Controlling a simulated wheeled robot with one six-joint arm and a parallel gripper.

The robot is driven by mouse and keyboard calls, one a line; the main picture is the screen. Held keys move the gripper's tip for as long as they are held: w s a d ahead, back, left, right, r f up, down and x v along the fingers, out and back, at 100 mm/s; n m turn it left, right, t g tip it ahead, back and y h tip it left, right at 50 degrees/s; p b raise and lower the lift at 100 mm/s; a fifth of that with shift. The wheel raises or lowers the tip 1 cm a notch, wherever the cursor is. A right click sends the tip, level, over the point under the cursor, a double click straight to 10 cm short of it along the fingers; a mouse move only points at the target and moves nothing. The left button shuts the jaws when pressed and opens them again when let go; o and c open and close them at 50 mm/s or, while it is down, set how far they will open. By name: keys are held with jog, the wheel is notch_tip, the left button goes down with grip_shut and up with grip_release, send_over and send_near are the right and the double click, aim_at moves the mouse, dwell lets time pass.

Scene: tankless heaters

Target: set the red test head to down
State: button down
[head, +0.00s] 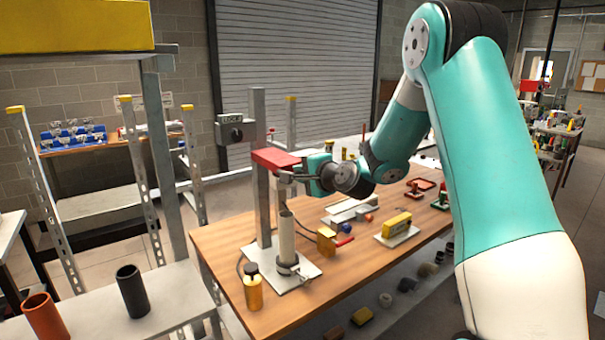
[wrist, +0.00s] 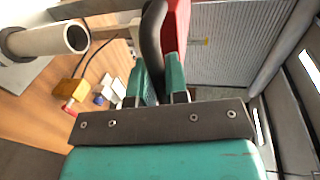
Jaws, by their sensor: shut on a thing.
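The red test head (head: 275,159) is mounted on a grey upright post (head: 261,130), raised above a pale vertical tube (head: 286,238) that stands on a white base plate. There is a clear gap between the head and the tube's open top. My gripper (head: 290,176) is at the head's right side. In the wrist view, the red head (wrist: 179,32) rises behind my gripper (wrist: 158,78), whose green fingers are shut on a dark curved bar (wrist: 152,35) beside it, which looks like the head's handle. The tube's open end (wrist: 76,38) shows at upper left.
A brass cylinder (head: 253,291) stands at the table's front left, and a brass block with a red lever (head: 327,240) is right of the tube. A yellow box (head: 396,223) sits farther right. A shelf (head: 165,290) with dark and orange tubes is at left.

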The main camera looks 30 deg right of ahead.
notch_tip(320, 180, down, 13)
jog(key=b, duration=1.1)
jog(key=c, duration=1.1)
grip_release()
jog(key=shift+r, duration=0.1)
jog(key=shift+c, duration=0.2)
jog(key=shift+s, duration=0.1)
jog(key=b+v, duration=0.7)
jog(key=v, duration=1)
jog(key=shift+s, duration=0.15)
